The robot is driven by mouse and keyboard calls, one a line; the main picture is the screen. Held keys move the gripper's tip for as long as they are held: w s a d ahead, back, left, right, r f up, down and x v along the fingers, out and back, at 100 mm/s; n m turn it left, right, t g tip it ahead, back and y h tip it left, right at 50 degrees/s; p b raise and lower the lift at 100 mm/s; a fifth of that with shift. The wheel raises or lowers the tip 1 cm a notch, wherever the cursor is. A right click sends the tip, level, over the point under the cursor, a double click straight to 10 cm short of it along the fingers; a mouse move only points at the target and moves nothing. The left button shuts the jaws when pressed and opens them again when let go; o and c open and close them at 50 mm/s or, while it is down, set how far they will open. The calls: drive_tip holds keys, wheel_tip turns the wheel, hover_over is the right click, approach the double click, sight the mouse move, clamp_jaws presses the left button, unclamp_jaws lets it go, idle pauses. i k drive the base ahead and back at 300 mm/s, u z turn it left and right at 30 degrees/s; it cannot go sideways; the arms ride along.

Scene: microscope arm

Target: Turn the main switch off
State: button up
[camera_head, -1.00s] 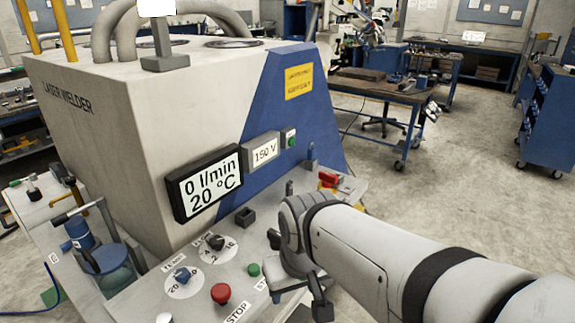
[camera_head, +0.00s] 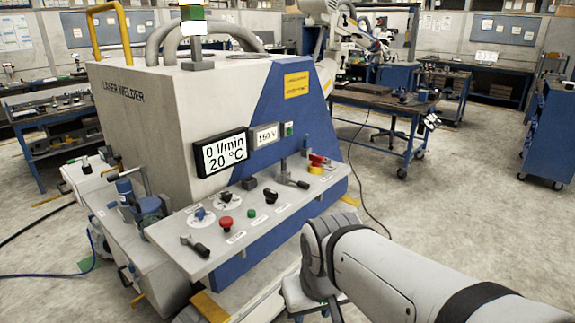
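The laser welder (camera_head: 155,115) stands left of centre, with a sloped grey control panel (camera_head: 265,232) along its front. A red and yellow switch (camera_head: 316,168), which looks like the main switch, sits at the panel's right end. Its exact handle angle is too small to tell. My gripper (camera_head: 308,302) is at the lower middle, in front of and below the panel, apart from the switch. My wrist hides most of it, so its fingers cannot be made out.
The panel also carries a red stop button (camera_head: 226,223), a green button (camera_head: 251,213), dark knobs and levers. A display (camera_head: 221,153) reads 0 l/min and 20 °C. A blue workbench (camera_head: 385,97) stands behind at right.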

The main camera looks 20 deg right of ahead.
sight(317, 161)
drive_tip(key=z, duration=0.95)
drive_tip(key=i, duration=2.15)
drive_tip(key=u, duration=0.9)
